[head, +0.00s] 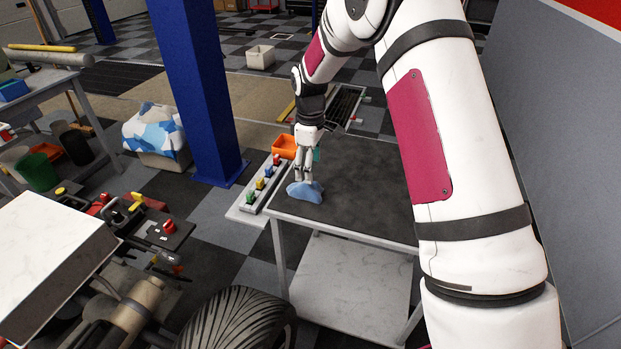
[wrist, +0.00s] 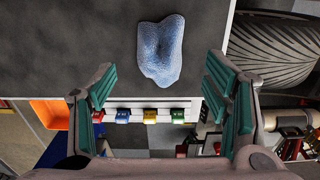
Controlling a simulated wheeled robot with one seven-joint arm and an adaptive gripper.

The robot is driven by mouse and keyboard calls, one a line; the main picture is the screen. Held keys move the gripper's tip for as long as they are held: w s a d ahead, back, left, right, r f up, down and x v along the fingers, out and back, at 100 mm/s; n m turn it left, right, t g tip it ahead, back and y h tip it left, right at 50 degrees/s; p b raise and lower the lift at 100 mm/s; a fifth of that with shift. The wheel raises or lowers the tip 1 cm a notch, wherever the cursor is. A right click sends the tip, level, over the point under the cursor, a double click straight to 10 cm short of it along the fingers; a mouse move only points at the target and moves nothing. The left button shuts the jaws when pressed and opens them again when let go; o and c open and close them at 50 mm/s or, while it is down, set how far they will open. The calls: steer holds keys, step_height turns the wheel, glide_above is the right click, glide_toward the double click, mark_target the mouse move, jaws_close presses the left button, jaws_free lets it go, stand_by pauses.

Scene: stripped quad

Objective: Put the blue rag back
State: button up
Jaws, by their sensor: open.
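The blue rag (head: 306,191) lies crumpled on the dark top of a small table (head: 365,180), near its left front corner. In the wrist view the rag (wrist: 160,50) lies flat and whole, ahead of the fingertips and between their lines. My gripper (head: 304,178) is just above or beside the rag in the head view; whether it touches cannot be told. In the wrist view my gripper (wrist: 162,85) is open, its green-padded fingers wide apart with nothing between them.
An orange bin (head: 285,147) and a rail with coloured clips (head: 262,183) sit along the table's left side. A blue post (head: 200,90) stands farther left. A black tyre (head: 240,320) is close to the table's front. The tabletop right of the rag is clear.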

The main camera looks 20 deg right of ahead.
step_height(320, 180, up, 5)
steer(key=shift+s+f, duration=0.1)
steer(key=s+r+m+t, duration=0.2)
steer(key=s+r+m, duration=0.3)
steer(key=s+r, duration=1.35)
steer(key=s+f+m+t, duration=0.1)
steer(key=s+m, duration=0.4)
steer(key=s, duration=1.6)
steer(key=shift+s+a+f+m, duration=0.3)
steer(key=shift+s, duration=0.1)
steer(key=shift+r, duration=0.15)
steer(key=shift+t, duration=0.5)
step_height(320, 180, up, 4)
steer(key=p, duration=0.3)
steer(key=shift+s, duration=0.1)
